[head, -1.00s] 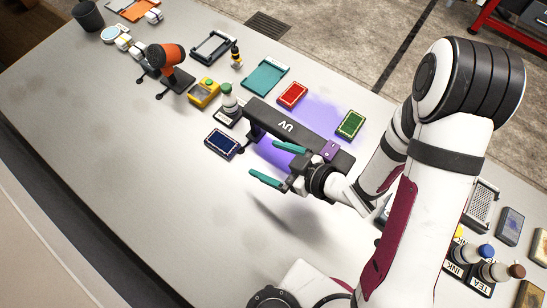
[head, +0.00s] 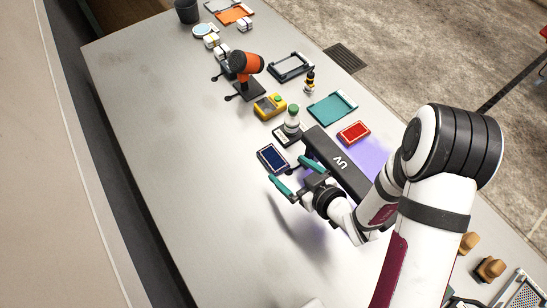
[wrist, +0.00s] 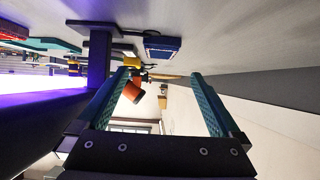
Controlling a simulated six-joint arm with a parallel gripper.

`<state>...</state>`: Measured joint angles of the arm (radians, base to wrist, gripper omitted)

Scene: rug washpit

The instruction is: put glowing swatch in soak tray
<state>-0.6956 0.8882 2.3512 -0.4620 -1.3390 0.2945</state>
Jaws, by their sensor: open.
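My gripper (head: 285,168) is open and empty, its teal fingers just short of a dark blue swatch with a pale edge (head: 271,156). That swatch also shows beyond the fingers, near the top of the wrist view (wrist: 162,50). A red swatch (head: 354,132) lies on the bench behind the black UV lamp (head: 340,162), by a violet pool of light (head: 368,155). None of the visible swatches clearly glows. A teal tray (head: 332,109) and a dark-framed tray (head: 290,67) lie farther back; I cannot tell which is the soak tray.
A white bottle with a green cap (head: 292,120) stands beside the lamp's end. A yellow box (head: 270,107), an orange tool on a stand (head: 246,66) and a small dark bottle (head: 310,82) stand farther back. The bench's left part is bare.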

